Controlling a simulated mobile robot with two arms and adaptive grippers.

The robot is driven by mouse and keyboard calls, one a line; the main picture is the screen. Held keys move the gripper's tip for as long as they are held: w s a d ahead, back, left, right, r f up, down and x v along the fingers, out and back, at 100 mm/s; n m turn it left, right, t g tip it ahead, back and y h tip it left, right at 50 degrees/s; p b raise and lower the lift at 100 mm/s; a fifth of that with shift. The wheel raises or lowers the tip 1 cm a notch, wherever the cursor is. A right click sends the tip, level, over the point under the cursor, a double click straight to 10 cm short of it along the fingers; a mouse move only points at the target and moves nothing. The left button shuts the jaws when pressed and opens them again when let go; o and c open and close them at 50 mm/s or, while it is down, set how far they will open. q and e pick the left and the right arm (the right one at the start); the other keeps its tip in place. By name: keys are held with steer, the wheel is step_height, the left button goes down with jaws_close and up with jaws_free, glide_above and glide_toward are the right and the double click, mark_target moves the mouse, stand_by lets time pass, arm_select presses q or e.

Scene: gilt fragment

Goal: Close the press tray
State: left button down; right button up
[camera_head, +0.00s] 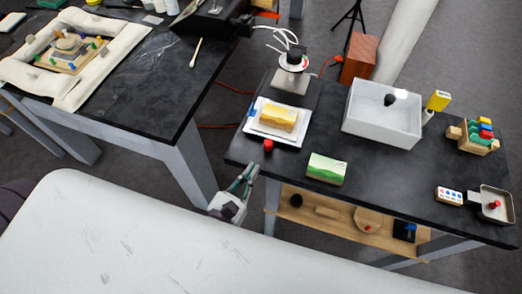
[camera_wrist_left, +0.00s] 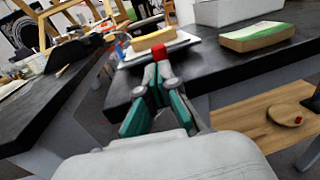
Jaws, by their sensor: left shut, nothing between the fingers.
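A white, flat tray (camera_head: 288,141) sticks out in front of the dark press (camera_head: 294,86), on the dark table in the head view. A yellow-topped block (camera_head: 279,117) lies on the tray. A red knob (camera_head: 268,145) is at the tray's front; it also shows in the left wrist view (camera_wrist_left: 162,51). My left gripper (camera_head: 252,171) is shut and empty, just off the table's front edge, in front of the knob. In the left wrist view its fingertips (camera_wrist_left: 160,66) overlap the knob's lower part; I cannot tell whether they touch. My right gripper is not in view.
A green-topped block (camera_head: 326,168) lies right of the knob. A white open box (camera_head: 383,114) stands behind it. A wooden shelf (camera_head: 335,213) is under the table. A second dark table (camera_head: 140,95) stands left, across a gap.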

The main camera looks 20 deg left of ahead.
mark_target(264, 147)
arm_select(q)
steer(key=shift+w+d+p, duration=0.25)
steer(key=shift+w+p, duration=0.05)
steer(key=shift+w, duration=1)
steer(key=shift+w+d+p, duration=0.25)
steer(key=shift+w, duration=1)
steer(key=shift+w+d, duration=0.1)
steer(key=shift+w, duration=1.8)
steer(key=shift+s, duration=0.1)
